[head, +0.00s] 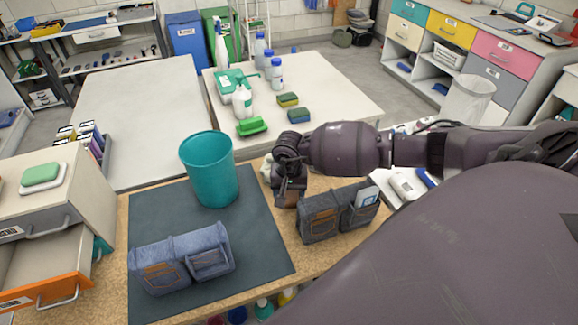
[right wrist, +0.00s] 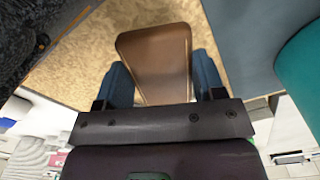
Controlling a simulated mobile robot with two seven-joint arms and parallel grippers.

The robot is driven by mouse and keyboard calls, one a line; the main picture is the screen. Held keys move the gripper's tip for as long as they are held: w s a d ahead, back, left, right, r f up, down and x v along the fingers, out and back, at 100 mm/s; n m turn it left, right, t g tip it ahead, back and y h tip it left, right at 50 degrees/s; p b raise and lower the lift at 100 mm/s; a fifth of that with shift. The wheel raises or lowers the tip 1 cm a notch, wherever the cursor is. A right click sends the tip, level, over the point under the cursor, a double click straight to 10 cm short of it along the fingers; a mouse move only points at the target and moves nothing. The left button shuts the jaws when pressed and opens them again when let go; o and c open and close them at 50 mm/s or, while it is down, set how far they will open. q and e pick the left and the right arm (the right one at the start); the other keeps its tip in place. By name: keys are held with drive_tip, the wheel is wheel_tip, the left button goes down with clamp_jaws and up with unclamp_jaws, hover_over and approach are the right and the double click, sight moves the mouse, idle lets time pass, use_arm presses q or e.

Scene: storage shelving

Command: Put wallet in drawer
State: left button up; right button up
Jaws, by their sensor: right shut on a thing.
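The brown wallet (right wrist: 154,52) is between the two blue fingers of my right gripper (right wrist: 163,72) in the right wrist view. My right gripper (head: 288,190) is shut on it. In the head view the gripper points down over the worktable, between the teal bin and the right denim organizer, and mostly hides the wallet. An open drawer (head: 48,292) with an orange front and metal handle is at the lower left, in a light cabinet (head: 60,195). Most of its inside looks bare. My left gripper is not in view.
A teal bin (head: 210,170) stands on the dark mat (head: 255,245), between my right gripper and the cabinet. One denim organizer (head: 182,260) lies on the mat, another (head: 322,222) to its right. A green sponge on a dish (head: 42,177) tops the cabinet.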

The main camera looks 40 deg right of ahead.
sight(289, 201)
drive_tip(key=shift+f, duration=1.95)
drive_tip(key=shift+f, duration=0.1)
drive_tip(key=shift+f, duration=0.1)
drive_tip(key=o, duration=1)
